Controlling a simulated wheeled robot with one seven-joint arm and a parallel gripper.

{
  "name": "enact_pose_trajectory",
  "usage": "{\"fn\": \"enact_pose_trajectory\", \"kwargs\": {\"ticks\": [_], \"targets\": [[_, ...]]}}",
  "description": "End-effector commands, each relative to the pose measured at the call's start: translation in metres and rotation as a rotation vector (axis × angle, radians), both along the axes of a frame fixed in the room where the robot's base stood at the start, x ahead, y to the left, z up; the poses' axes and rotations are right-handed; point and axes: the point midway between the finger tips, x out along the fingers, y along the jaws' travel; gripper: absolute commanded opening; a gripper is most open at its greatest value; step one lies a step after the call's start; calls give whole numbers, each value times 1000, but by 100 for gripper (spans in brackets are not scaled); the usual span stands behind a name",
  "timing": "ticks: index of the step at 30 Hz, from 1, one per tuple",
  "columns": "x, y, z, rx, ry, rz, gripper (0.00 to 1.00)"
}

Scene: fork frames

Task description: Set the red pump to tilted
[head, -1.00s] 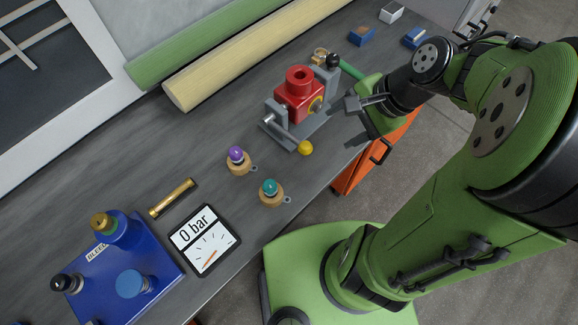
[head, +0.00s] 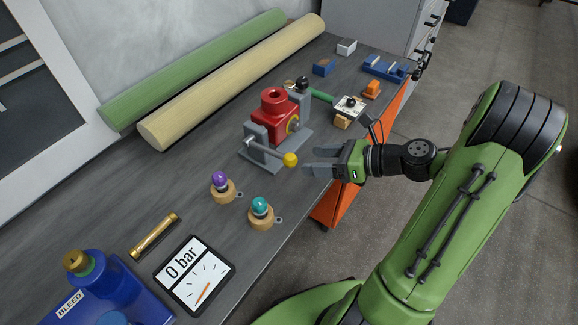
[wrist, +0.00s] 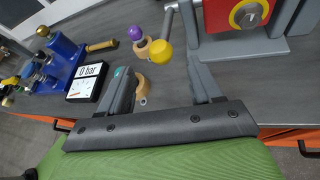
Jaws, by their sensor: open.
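The red pump (head: 273,117) is a red block with a round collar on top, carried between grey uprights on a grey base. It looks upright, with its collar facing up. A grey lever (head: 265,148) at its near side ends in a yellow ball (head: 290,160). My gripper (head: 305,163) is open and empty, just right of the yellow ball, with its fingers pointing at it. In the wrist view the yellow ball (wrist: 160,52) shows between the fingers, apparently just beyond the tips. The red pump (wrist: 222,14) is partly cut off at the top there.
A purple-topped knob (head: 220,182) and a teal-topped knob (head: 261,208) stand nearby on the bench. A gauge (head: 194,274) reading 0 bar and a blue bleed unit (head: 110,290) are at the near left. A small white-topped box (head: 348,106) stands behind my gripper.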

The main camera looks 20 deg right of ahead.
Motion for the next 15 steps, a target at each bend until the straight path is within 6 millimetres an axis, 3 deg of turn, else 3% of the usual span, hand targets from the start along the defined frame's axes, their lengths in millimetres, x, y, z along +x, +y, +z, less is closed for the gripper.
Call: {"fn": "enact_pose_trajectory", "kwargs": {"ticks": [6,15], "targets": [[30,40,-24,0,-1,6,64],[45,57,-30,-1,0,1,64]]}}
